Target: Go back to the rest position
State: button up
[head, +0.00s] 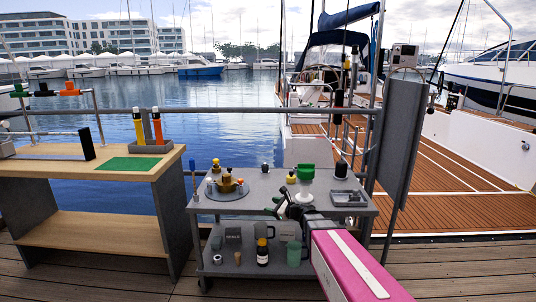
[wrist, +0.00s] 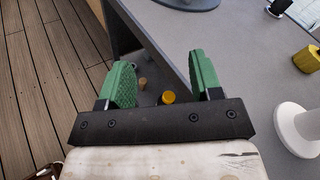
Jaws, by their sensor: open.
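My gripper (wrist: 163,78) is open, with two green finger pads apart and nothing between them. In the head view my gripper (head: 276,207) is at the front edge of the grey cart (head: 240,204), small and partly hidden by my pink and white arm. In the wrist view the grey cart top (wrist: 240,42) lies under and to the right of the fingers. A yellow-capped bottle (wrist: 168,97) shows lower down between the fingers.
A wooden bench (head: 60,168) stands left.

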jog(key=s+d+f+n+g+h, duration=0.3)
jog(key=s+f+n, duration=0.1)
jog(key=s+n, duration=0.3)
jog(key=s+d+f+n+g+h, duration=0.25)
jog(key=s+f+n+g, duration=0.2)
jog(key=s+n, duration=0.25)
jog(key=s+d+f+n+g+h, duration=0.2)
jog(key=s+d+f+n+h, duration=0.1)
jog(key=s+d+n+h, duration=0.4)
jog(key=s+d, duration=0.2)
jog(key=d, duration=0.2)
jog(key=shift+d+n, duration=0.15)
jog(key=shift+n, duration=0.15)
dwell(0.5)
